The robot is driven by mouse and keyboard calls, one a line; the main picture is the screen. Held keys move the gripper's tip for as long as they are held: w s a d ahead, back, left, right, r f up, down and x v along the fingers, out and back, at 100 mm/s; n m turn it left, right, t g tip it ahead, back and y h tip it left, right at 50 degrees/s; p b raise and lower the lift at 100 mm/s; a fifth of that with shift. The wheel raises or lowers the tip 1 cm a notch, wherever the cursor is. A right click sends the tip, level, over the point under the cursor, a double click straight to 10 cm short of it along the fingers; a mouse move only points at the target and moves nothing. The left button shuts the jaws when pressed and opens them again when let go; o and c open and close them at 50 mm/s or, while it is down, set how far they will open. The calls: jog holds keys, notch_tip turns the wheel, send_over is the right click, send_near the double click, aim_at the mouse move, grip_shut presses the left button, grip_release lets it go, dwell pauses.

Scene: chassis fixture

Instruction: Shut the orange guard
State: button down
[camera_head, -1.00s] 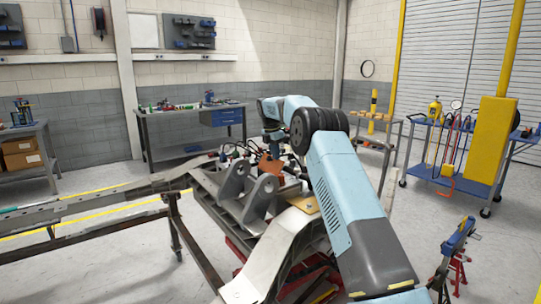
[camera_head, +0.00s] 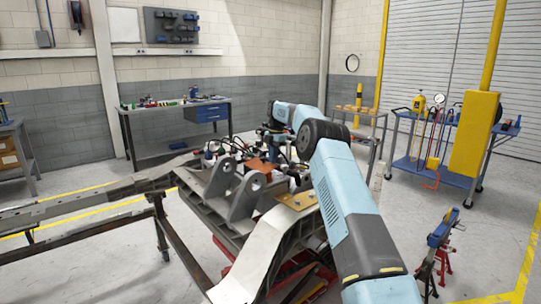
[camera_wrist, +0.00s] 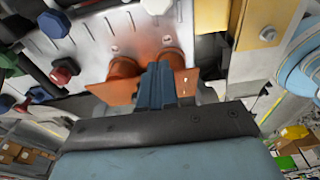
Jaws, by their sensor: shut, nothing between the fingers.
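The orange guard (camera_head: 262,167) is a small plate on the fixture in the middle of the head view, partly hidden by hoses and fittings. In the wrist view the orange guard (camera_wrist: 120,84) shows close up, with two round orange parts against a light metal plate. My gripper (camera_wrist: 157,72) has its blue fingers together, with nothing between them. They lie in front of the guard and hide its middle. I cannot tell whether they touch it, or how far the guard is shut. In the head view my gripper is small and mostly hidden among the fittings.
Red, blue and green knobs (camera_wrist: 62,72) with dark hoses crowd the left of the wrist view. Grey lugs (camera_head: 245,195) stand on the chassis in front of the guard. A yellow plate (camera_head: 297,201) lies to the right, near my arm.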

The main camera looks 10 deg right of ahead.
jog(key=shift+w+d+f, duration=0.1)
jog(key=shift+d+f, duration=0.05)
jog(key=shift+f, duration=0.4)
jog(key=shift+w+d+f, duration=0.1)
jog(key=shift+d+f, duration=0.05)
jog(key=shift+f, duration=0.35)
